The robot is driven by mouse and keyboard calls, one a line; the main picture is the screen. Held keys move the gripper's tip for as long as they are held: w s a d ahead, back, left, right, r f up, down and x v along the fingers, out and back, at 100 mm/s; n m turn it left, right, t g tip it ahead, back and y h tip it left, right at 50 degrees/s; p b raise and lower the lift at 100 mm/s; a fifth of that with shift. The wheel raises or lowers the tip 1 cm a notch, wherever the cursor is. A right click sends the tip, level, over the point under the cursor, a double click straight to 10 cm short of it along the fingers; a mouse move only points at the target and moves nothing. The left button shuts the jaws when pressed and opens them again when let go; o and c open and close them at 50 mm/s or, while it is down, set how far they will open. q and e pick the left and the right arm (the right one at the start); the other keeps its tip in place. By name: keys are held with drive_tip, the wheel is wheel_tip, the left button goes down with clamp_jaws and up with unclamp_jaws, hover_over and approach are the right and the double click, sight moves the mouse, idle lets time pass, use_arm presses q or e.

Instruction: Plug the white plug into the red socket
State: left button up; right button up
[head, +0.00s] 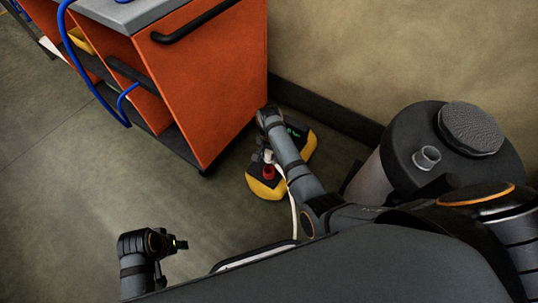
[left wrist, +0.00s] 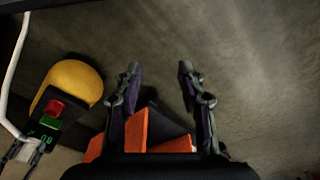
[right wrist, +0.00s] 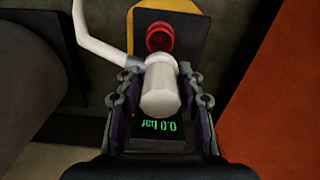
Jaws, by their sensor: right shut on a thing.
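The red socket (head: 268,173) sits on a black and yellow unit on the floor. It also shows in the right wrist view (right wrist: 159,38) and the left wrist view (left wrist: 54,107). My right gripper (right wrist: 155,95) is shut on the white plug (right wrist: 161,88), whose white cable leads off to the upper left in that view. The plug appears beside the socket, not in it; the gap in depth is hard to tell. A green display reading 0.0 bar (right wrist: 158,126) shows just below the plug. My left gripper (left wrist: 158,85) is open and empty, away from the unit.
An orange cart (head: 215,70) with a grey top and a blue hose (head: 88,85) stands left of the unit. A dark round tank (head: 440,150) stands at the right. The wall is behind, and the floor at the left is clear.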

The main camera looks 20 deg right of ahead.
drive_tip(key=shift+f, duration=0.3)
wheel_tip(320, 180, down, 3)
drive_tip(key=b, duration=0.3)
drive_tip(key=shift+r+b, duration=0.1)
drive_tip(key=shift+b, duration=0.3)
use_arm(q)
drive_tip(key=shift+w+d+f+t+h, duration=0.2)
drive_tip(key=shift+d+f+t+h, duration=0.05)
drive_tip(key=shift+d+f+t, duration=0.35)
drive_tip(key=shift+w+d+f+t+h, duration=0.2)
drive_tip(key=shift+d+f+t+h, duration=0.05)
drive_tip(key=shift+d+f+t, duration=0.3)
use_arm(e)
drive_tip(key=shift+f, duration=0.7)
use_arm(q)
drive_tip(key=shift+a, duration=0.1)
use_arm(e)
drive_tip(key=shift+f+p, duration=0.1)
drive_tip(key=shift+p, duration=0.2)
use_arm(q)
drive_tip(key=shift+r, duration=0.25)
use_arm(e)
drive_tip(key=shift+f, duration=0.2)
use_arm(q)
drive_tip(key=shift+f, duration=0.15)
use_arm(e)
drive_tip(key=shift+f, duration=0.45)
